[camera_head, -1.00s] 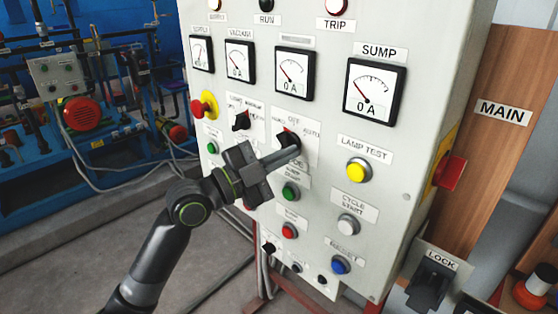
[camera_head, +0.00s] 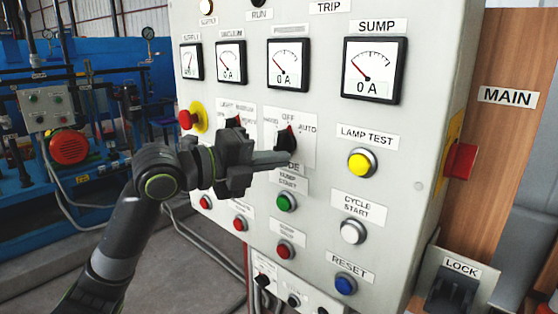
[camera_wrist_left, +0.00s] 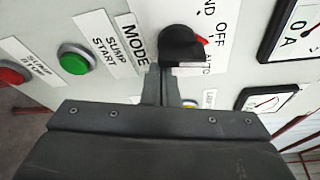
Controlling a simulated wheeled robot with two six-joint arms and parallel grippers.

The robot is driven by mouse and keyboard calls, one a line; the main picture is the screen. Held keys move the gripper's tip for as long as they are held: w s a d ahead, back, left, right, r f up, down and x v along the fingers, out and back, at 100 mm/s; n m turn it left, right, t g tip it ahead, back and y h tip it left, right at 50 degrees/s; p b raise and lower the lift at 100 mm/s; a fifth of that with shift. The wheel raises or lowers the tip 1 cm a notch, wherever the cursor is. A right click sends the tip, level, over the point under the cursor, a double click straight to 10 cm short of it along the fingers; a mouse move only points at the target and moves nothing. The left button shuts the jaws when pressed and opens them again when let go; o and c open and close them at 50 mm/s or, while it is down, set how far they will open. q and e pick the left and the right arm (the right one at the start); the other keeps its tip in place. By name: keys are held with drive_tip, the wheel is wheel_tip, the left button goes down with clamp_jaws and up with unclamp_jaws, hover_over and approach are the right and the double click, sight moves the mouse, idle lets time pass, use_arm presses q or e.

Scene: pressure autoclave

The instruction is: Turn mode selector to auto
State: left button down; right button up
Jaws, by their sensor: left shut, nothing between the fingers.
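The mode selector (camera_head: 286,140) is a black knob with a red pointer mark on the grey panel (camera_head: 412,150). HAND, OFF and AUTO are printed around it, with AUTO to its right. The red mark points up, close to OFF. My left gripper (camera_head: 287,158) is shut and empty, its fingertips just below the knob in the head view. In the left wrist view the knob (camera_wrist_left: 181,45) is just beyond the fingertips (camera_wrist_left: 160,70); I cannot tell whether they touch. My right gripper is not in view.
A second black selector (camera_head: 233,124) and a red stop button (camera_head: 186,119) are to the left. The green start button (camera_head: 286,201) is below, the yellow lamp test button (camera_head: 361,162) to the right. Gauges line the panel above. A red switch (camera_head: 460,161) sticks out from the panel's side.

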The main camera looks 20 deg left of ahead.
use_arm(q)
drive_tip(key=m+y, duration=0.1)
drive_tip(key=m, duration=0.1)
drive_tip(key=a+m, duration=0.1)
drive_tip(key=m, duration=0.1)
drive_tip(key=shift+w+y, duration=0.2)
drive_tip(key=shift+y, duration=0.2)
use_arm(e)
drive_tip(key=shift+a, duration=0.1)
use_arm(q)
drive_tip(key=shift+w+a, duration=0.1)
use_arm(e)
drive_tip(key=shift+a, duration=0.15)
use_arm(q)
drive_tip(key=shift+f, duration=0.1)
